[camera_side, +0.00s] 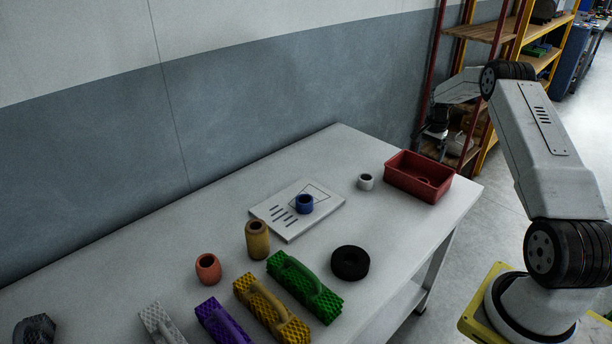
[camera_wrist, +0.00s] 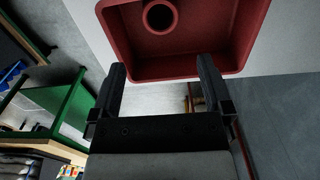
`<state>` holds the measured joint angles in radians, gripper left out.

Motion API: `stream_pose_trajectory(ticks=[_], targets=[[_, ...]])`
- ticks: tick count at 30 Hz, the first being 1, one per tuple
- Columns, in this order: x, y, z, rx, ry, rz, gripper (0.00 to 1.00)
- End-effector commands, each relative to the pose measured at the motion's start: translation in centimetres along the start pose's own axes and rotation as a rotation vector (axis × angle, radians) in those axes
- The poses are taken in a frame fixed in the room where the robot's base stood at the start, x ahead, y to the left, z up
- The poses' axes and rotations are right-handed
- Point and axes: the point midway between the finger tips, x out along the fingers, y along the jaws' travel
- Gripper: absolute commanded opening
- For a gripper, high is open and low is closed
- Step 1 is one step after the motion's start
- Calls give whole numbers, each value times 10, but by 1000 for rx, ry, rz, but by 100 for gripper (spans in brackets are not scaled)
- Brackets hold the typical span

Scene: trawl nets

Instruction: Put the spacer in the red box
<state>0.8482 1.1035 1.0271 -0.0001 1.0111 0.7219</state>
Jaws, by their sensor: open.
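The red box (camera_side: 399,184) is an open tray near the table's right end. In the wrist view the red box (camera_wrist: 125,62) fills the top, with a dark red ring-shaped piece (camera_wrist: 144,18) standing on its floor. Which piece is the spacer I cannot tell for sure; short ring shapes also include a white ring (camera_side: 365,182) left of the box and a blue ring (camera_side: 304,204) on a light plate (camera_side: 277,226). My gripper (camera_wrist: 161,72) is open with nothing between its fingers, by the box rim. In the side view it is small and dark above and behind the box.
A black ring (camera_side: 350,263), a tan cylinder (camera_side: 257,241) and an orange pot-like piece (camera_side: 208,268) stand on the table (camera_side: 125,270). Several ridged floats with handles, including a green one (camera_side: 305,287), line the front. Shelving (camera_side: 490,30) stands behind my arm.

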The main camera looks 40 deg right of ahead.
Motion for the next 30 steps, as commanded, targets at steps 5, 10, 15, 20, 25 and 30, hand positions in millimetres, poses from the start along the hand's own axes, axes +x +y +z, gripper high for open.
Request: stream_pose_trajectory(ticks=[5, 10, 15, 20, 25, 30], targets=[[0, 0, 0, 0, 0, 0, 100], [0, 0, 0, 0, 1, -1, 100], [-4, -5, 7, -26, 4, -4, 100], [-14, -18, 32, -106, 13, -11, 100], [-32, -36, 81, -257, 29, -26, 100], [-51, -48, 143, -441, 49, -45, 100]])
